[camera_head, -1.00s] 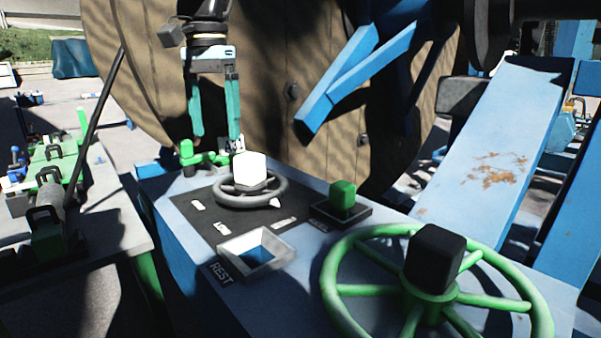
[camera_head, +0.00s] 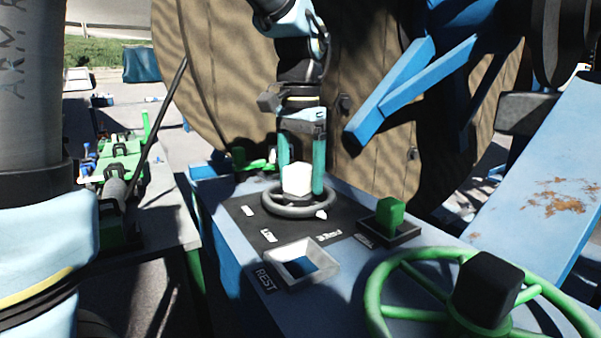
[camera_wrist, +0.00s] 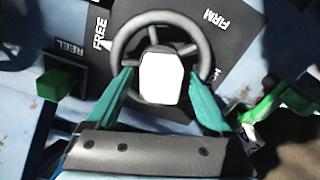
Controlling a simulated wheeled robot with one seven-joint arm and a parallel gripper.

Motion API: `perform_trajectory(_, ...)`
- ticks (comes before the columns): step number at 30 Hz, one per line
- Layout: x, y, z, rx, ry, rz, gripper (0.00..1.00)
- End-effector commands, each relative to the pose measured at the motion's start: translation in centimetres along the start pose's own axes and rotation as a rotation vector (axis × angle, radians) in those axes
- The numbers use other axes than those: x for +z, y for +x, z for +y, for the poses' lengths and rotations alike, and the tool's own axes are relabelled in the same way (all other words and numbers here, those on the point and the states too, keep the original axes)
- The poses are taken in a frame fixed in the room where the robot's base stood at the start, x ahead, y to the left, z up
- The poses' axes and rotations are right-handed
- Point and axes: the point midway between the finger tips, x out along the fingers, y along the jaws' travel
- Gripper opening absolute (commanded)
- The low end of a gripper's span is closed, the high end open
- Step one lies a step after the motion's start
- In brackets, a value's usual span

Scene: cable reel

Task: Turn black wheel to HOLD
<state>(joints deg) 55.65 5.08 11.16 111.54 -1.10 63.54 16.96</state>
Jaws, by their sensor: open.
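The black wheel (camera_head: 299,208) lies flat on the dark label plate of the blue console, with a white block (camera_head: 297,180) at its hub. A small white pointer (camera_head: 321,214) shows on the wheel's near right side. In the wrist view, the wheel (camera_wrist: 205,43) and white block (camera_wrist: 160,78) lie ahead. My gripper (camera_head: 301,190) is open, pointing down, its teal fingers either side of the white block. In the wrist view, gaps show between block and fingers (camera_wrist: 162,76). FREE (camera_wrist: 100,33) and FIRM (camera_wrist: 217,22) are readable; I cannot read HOLD.
A green block (camera_head: 390,212) in a dark frame stands right of the wheel, marked REEL in the wrist view. A square white-rimmed opening (camera_head: 302,264) marked REST lies in front. A large green handwheel (camera_head: 375,297) is nearer. A wooden reel (camera_head: 235,90) rises behind.

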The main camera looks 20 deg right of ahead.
Motion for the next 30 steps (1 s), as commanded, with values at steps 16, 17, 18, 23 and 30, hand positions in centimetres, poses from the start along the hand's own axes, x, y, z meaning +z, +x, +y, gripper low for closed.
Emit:
perform_trajectory(16,-0.01,0.25,-0.02,0.0,0.0,0.001,0.59)
perform_trajectory(17,-0.01,0.25,-0.02,0.0,0.0,0.001,0.56)
perform_trajectory(18,-0.01,0.25,-0.02,0.0,0.0,0.001,0.51)
perform_trajectory(23,-0.01,0.25,-0.02,0.0,0.0,0.001,0.33)
perform_trajectory(30,-0.01,0.24,-0.02,0.0,-0.001,0.001,0.06)
